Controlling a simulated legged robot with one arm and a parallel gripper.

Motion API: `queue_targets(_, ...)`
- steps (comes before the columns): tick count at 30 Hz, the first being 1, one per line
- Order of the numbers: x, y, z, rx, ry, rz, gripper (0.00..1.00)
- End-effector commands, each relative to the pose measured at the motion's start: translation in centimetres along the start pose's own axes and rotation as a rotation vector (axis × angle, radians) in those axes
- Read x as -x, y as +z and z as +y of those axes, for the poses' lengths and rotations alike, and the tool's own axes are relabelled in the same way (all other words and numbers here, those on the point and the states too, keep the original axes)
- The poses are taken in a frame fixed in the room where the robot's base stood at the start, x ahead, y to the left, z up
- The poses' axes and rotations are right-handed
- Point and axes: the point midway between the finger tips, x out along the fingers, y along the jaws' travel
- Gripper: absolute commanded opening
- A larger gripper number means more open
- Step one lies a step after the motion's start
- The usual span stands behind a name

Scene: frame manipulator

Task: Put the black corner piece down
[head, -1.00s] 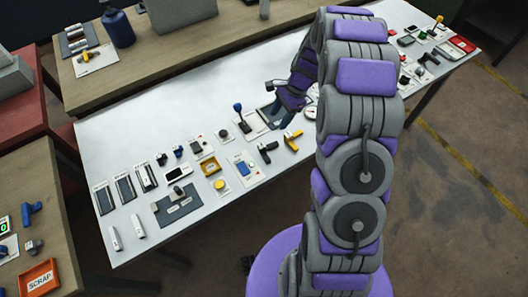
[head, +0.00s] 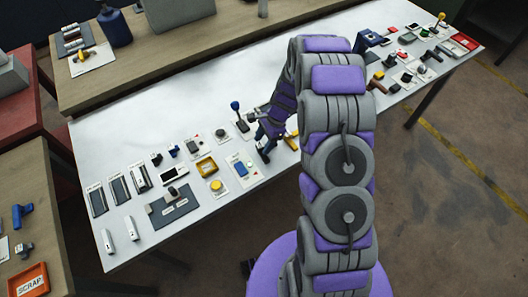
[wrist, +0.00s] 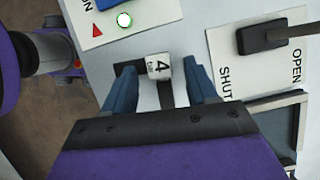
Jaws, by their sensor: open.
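The black corner piece (wrist: 166,95) lies on the pale table top in the wrist view. It is an L shape with a light block marked "4" at its corner. My gripper (wrist: 163,80) is open, with its blue fingers on either side of the piece. Light gaps show between the fingers and the block; whether the black arms touch a finger I cannot tell. In the head view my gripper (head: 266,138) is low over the table's front part and hides most of the piece.
A yellow piece (head: 292,142) lies just right of my gripper. A blue button card (head: 243,171) sits to the left. The table's rear left is clear.

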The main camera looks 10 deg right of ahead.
Motion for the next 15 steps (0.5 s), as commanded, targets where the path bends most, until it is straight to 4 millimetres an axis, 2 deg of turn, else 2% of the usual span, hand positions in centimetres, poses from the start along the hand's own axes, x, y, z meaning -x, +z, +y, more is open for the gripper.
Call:
queue_targets(2,-0.49,0.25,0.0,0.001,0.002,0.001,0.57)
queue_targets(7,-0.31,0.12,0.01,0.001,0.0,0.0,0.57)
queue_targets(15,-0.15,-0.32,0.1,0.0,-0.001,-0.004,0.32)
